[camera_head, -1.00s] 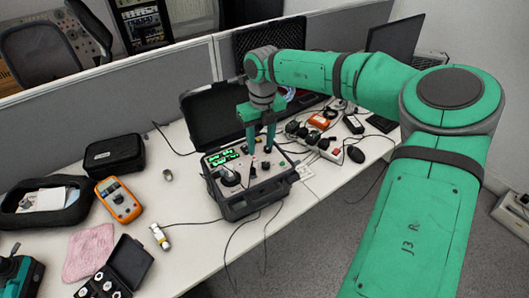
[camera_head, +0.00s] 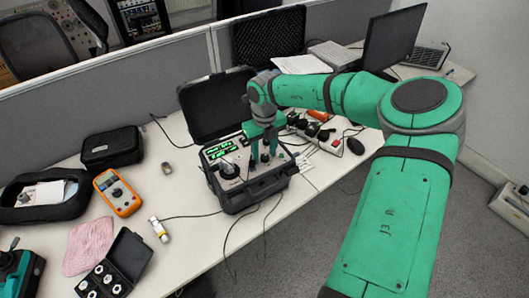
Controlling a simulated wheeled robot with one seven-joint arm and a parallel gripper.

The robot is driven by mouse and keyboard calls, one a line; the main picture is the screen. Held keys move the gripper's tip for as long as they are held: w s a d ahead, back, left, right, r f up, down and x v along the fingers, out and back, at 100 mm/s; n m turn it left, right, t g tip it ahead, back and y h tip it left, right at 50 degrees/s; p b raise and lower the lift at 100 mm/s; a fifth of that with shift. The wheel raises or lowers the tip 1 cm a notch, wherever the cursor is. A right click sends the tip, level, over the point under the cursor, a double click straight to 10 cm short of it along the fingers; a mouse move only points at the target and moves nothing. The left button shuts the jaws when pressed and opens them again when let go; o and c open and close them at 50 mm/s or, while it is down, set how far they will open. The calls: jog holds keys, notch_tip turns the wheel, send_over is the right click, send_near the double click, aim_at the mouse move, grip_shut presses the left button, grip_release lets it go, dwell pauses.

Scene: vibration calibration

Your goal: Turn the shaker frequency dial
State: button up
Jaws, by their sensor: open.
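The shaker (camera_head: 238,201) is an open black case on the table, with its lid (camera_head: 212,105) raised at the back. Its panel carries green lit displays (camera_head: 221,148), a round shaker mount (camera_head: 229,169) at the left and small controls at the right. My gripper (camera_head: 263,158) points down over the right part of the panel with its two green fingers apart. The fingertips are close to the panel. The frequency dial cannot be told apart at this size; the fingers may hide it. Whether they touch anything is unclear.
An orange multimeter (camera_head: 117,192), a black pouch (camera_head: 112,147), a pink cloth (camera_head: 89,246) and a case of small parts (camera_head: 115,264) lie to the left. A power strip (camera_head: 320,135) and a mouse (camera_head: 355,146) are at the right. Cables hang over the front edge.

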jog(key=shift+w, duration=0.1)
jog(key=c, duration=1)
jog(key=shift+d, duration=0.15)
jog(key=shift+c, duration=0.3)
